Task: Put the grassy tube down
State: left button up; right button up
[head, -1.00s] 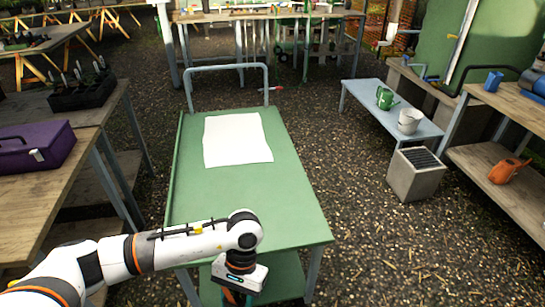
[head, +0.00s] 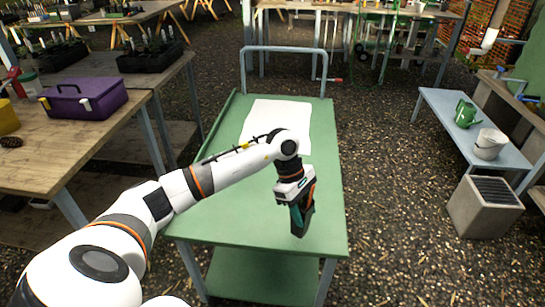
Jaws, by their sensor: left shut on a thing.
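My left gripper (head: 301,222) hangs pointing down over the near right part of the green cart top (head: 225,205). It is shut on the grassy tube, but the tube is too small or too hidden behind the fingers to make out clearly. A white sheet (head: 262,115) lies flat on the far half of the cart top, partly covered by my left arm. My right gripper is out of view.
A wooden bench (head: 40,160) with a purple toolbox (head: 85,98) stands at left. A blue-grey bench (head: 455,118) with a green watering can (head: 466,114) and a pale bucket (head: 489,144) stands at right. The cart has a raised handle (head: 283,49) at its far end.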

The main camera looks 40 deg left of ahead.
pick_arm(q)
jog(key=w+a+r+n+t+y+b, duration=0.5)
jog(key=w+a+n+b, duration=0.45)
jog(key=n, duration=0.95)
jog(key=shift+n+g, duration=0.3)
jog(key=f, duration=0.3)
jog(key=w+a+f+p, duration=0.1)
jog(key=f, duration=0.2)
jog(key=a+f, duration=0.1)
jog(key=f, duration=0.2)
jog(key=shift+w+f, duration=0.2)
jog(key=shift+w, duration=0.15)
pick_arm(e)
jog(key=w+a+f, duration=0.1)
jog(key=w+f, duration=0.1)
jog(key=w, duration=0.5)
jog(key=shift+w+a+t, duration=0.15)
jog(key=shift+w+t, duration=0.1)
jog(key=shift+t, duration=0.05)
pick_arm(q)
jog(key=shift+f, duration=0.1)
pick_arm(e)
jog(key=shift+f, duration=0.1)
pick_arm(q)
jog(key=o, duration=1.1)
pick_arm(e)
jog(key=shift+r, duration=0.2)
